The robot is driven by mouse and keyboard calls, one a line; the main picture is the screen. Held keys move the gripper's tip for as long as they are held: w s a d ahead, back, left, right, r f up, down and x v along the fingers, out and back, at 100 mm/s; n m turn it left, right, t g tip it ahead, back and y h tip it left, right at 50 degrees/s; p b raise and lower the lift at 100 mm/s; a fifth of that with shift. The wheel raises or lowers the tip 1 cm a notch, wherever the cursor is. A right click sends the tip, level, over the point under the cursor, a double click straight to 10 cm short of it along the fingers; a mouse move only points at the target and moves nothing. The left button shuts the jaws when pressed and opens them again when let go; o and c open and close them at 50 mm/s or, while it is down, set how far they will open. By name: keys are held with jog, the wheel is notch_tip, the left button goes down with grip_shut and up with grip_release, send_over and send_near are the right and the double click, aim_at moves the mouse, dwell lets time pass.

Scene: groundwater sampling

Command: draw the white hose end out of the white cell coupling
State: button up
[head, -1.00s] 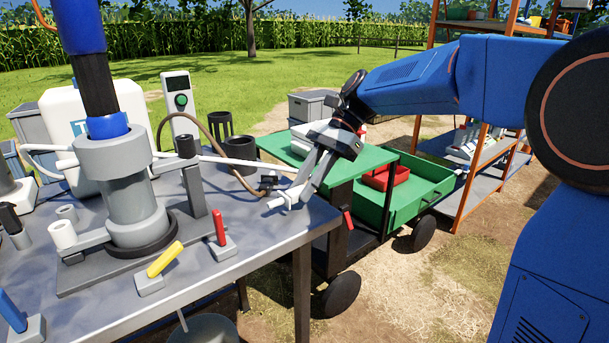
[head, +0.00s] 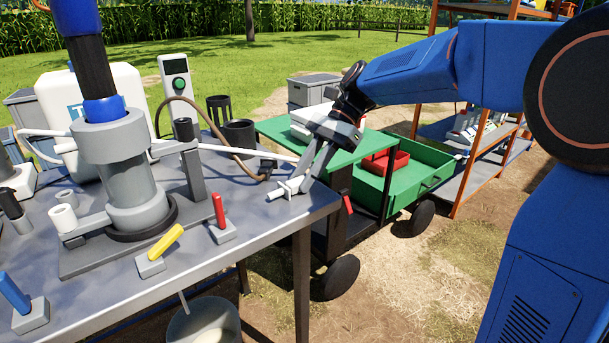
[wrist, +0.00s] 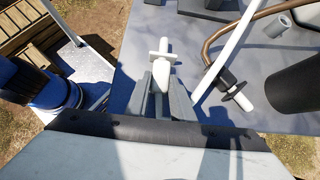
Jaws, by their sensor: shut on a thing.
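My gripper (head: 290,187) is shut on a white cross-shaped hose end (head: 284,191), held over the table's right corner. The hose end (wrist: 162,62) sticks out ahead of the fingers (wrist: 164,85) in the wrist view, with open space around its tip. The white hose (head: 240,153) runs from beside the grey cylinder to my gripper; its joint with the hose end is hidden by the fingers. A white, open-topped round socket (head: 64,220) stands on the grey bracket left of the cylinder (head: 132,185), with nothing seen in it. I cannot tell whether this is the cell coupling.
A brown hose (head: 205,105) with a dark fitting (head: 268,166) lies close behind my gripper. A dark cup (head: 240,134) stands behind it. Red (head: 218,212) and yellow (head: 165,243) handles stand near the front edge. A green cart (head: 420,180) is beyond the table's right end.

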jog(key=shift+s+d+f, duration=0.1)
jog(key=shift+f, duration=0.4)
jog(key=o, duration=1)
jog(key=v, duration=1.8)
jog(key=shift+r, duration=0.2)
